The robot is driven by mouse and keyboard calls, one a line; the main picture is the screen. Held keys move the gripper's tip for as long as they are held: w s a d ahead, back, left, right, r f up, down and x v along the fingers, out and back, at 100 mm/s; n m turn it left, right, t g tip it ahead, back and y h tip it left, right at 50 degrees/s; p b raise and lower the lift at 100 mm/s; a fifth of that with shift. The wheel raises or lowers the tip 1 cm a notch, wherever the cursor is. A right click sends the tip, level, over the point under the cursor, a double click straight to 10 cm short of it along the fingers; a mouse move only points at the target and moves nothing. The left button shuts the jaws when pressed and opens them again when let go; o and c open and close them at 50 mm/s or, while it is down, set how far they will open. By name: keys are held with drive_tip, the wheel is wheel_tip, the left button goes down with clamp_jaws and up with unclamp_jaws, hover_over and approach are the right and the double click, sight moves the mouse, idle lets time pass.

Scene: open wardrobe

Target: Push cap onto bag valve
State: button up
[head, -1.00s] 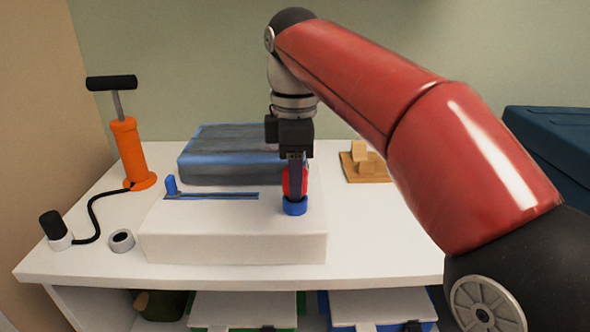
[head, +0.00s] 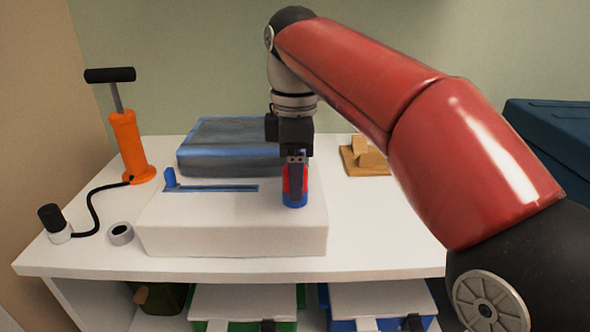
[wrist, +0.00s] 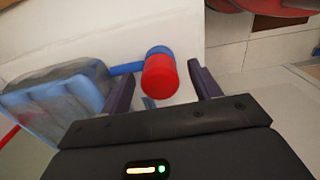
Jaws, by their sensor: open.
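The red cap (head: 286,181) is upright above the blue valve (head: 288,202) near the right end of the white bag (head: 235,241). In the wrist view the red cap (wrist: 160,77) adjoins the blue valve (wrist: 158,50). I cannot tell whether the cap is fully seated. My gripper (head: 296,198) points down over the cap and hides part of it in the head view. In the wrist view my gripper (wrist: 163,69) is open, one finger on each side of the cap, with gaps visible between.
A blue slider (head: 170,179) and strip lie on the bag's left. A grey-blue bundle (head: 225,160) is behind. An orange pump (head: 130,148) with a hose and a tape roll (head: 121,234) stand left. Wooden blocks (head: 368,156) are at right.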

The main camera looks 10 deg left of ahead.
wheel_tip(320, 180, up, 8)
drive_tip(key=p, duration=0.2)
drive_tip(key=shift+f+p, duration=0.1)
drive_tip(key=shift+p, duration=0.3)
drive_tip(key=s+d+f+m+t, duration=0.2)
drive_tip(key=s+d+f+m, duration=0.15)
drive_tip(key=d+m, duration=0.4)
drive_tip(key=s+d+f+m+t, duration=0.1)
drive_tip(key=s+d+f+m, duration=0.3)
drive_tip(key=d, duration=0.6)
drive_tip(key=s+d+f+m+t, duration=0.1)
drive_tip(key=s+d+f+m, duration=0.2)
drive_tip(key=f, duration=0.3)
drive_tip(key=s+d+f+m+t, duration=0.1)
drive_tip(key=s+d+f+m, duration=0.3)
drive_tip(key=d+f+m, duration=0.1)
drive_tip(key=shift+s+d+f+m+t, duration=0.15)
drive_tip(key=shift+d+f+m+t, duration=0.15)
drive_tip(key=shift+f+m, duration=0.45)
